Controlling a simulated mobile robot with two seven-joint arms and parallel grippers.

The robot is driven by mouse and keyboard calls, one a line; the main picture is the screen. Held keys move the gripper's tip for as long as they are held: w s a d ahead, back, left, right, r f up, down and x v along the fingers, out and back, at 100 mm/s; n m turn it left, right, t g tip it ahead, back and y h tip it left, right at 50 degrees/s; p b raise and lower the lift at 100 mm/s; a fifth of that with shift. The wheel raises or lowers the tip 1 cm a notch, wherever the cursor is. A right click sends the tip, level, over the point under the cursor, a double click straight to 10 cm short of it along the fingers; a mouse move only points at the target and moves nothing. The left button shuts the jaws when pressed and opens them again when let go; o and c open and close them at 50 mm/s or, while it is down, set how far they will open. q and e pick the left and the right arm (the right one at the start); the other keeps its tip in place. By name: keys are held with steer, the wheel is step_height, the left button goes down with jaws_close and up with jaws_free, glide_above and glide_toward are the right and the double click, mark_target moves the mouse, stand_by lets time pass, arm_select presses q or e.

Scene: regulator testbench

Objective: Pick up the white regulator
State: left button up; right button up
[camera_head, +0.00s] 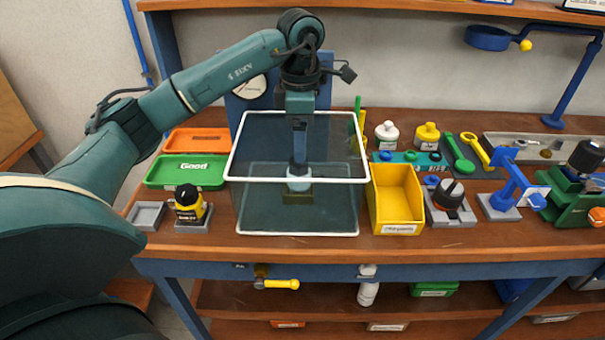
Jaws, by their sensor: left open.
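A small white-topped part (299,184) sits on a dark olive block inside the clear box with white rims (238,150); it looks like the white regulator. A second white knobbed part (387,131) stands behind the yellow bin, so I cannot tell for sure which one is meant. My left gripper (299,166) points down inside the box outline, directly above the white-topped part. It is open. The fingers overlap the part's top in the picture, and I cannot tell whether they touch it. My right gripper is not in view.
A yellow bin (398,203) stands right of the box. A yellow-and-black part (189,203) and green tray (185,172) are on the left. A yellow knobbed part (427,133), a blue stand (511,185) and a green vise (572,195) are on the right.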

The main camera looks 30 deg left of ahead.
mark_target(300, 169)
arm_select(q)
step_height(300, 169, down, 9)
steer(key=shift+r+p, duration=0.1)
steer(key=shift+p, duration=0.6)
steer(key=shift+c, duration=0.4)
steer(key=c, duration=1.3)
steer(key=shift+r, duration=0.1)
steer(key=shift+c, duration=1)
